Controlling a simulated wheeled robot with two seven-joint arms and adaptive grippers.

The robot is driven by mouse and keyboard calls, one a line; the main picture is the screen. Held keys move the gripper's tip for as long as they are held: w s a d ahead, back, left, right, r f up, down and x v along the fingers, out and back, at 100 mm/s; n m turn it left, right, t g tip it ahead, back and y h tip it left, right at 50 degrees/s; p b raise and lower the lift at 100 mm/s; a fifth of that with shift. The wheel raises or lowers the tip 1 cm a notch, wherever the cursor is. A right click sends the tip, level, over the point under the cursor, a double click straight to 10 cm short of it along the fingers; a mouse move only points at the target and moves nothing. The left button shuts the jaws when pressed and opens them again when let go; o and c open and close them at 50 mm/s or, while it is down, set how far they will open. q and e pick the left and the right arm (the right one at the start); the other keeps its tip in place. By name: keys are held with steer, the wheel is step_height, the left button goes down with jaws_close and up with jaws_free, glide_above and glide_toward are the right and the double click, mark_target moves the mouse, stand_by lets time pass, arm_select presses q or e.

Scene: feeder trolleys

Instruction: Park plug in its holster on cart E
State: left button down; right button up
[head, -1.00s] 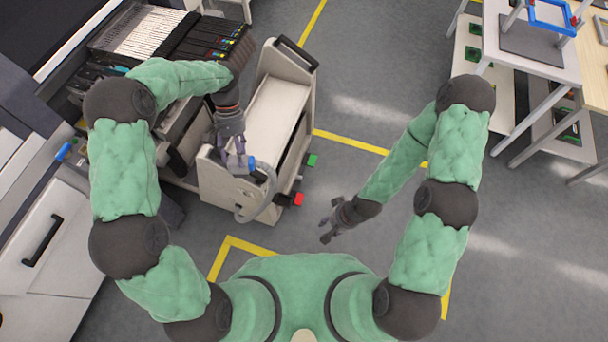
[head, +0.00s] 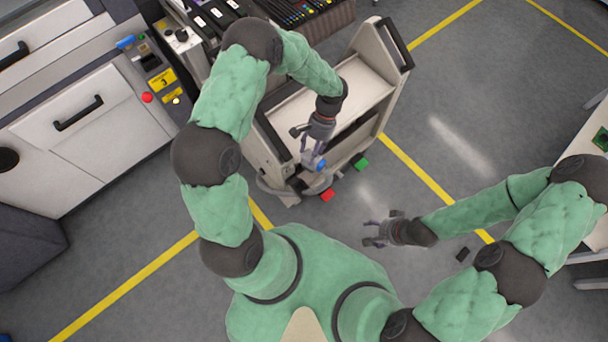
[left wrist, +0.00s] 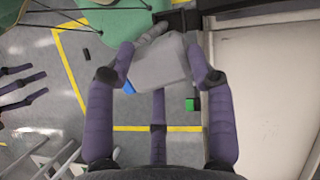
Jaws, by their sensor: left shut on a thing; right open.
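The plug, a grey block with a blue part, shows in the left wrist view (left wrist: 160,64) between my left fingers. Its blue end shows in the head view (head: 320,164). My left gripper (head: 313,158) is shut on the plug at the near end of a pale cart (head: 362,72), which I take to be cart E. A grey cable (head: 275,190) curves along the cart's near end. A dark piece (head: 297,185) there may be the holster, but I cannot tell. My right gripper (head: 368,232) is open and empty over the floor.
Green (head: 359,161) and red (head: 327,195) blocks stick out at the cart's foot. A machine with a pale drawer front (head: 85,140) stands at left. A white table (head: 590,160) is at far right.

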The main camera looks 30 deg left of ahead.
mark_target(309, 156)
arm_select(q)
steer(key=s+f+b, duration=0.1)
steer(key=f+b, duration=0.1)
steer(key=s+f+m+t+b, duration=0.1)
steer(key=f+b, duration=0.1)
steer(key=f, duration=0.1)
steer(key=s+a+f+m+b, duration=0.1)
steer(key=s+f+b, duration=0.1)
steer(key=shift+s+f+b, duration=0.1)
steer(key=shift+f+b, duration=0.15)
steer(key=shift+b, duration=0.05)
steer(key=shift+s+a+f+m+t+b, duration=0.1)
steer(key=shift+s+f+m+t+b, duration=0.3)
steer(key=shift+s+m+t+b, duration=0.2)
arm_select(e)
step_height(309, 156, down, 10)
steer(key=shift+w+d, duration=0.2)
steer(key=shift+w, duration=0.05)
arm_select(q)
steer(key=shift+f, duration=0.2)
arm_select(e)
steer(key=shift+f, duration=0.1)
arm_select(q)
steer(key=shift+f+b, duration=1.35)
steer(key=shift+f, duration=0.15)
arm_select(e)
steer(key=shift+f, duration=1.15)
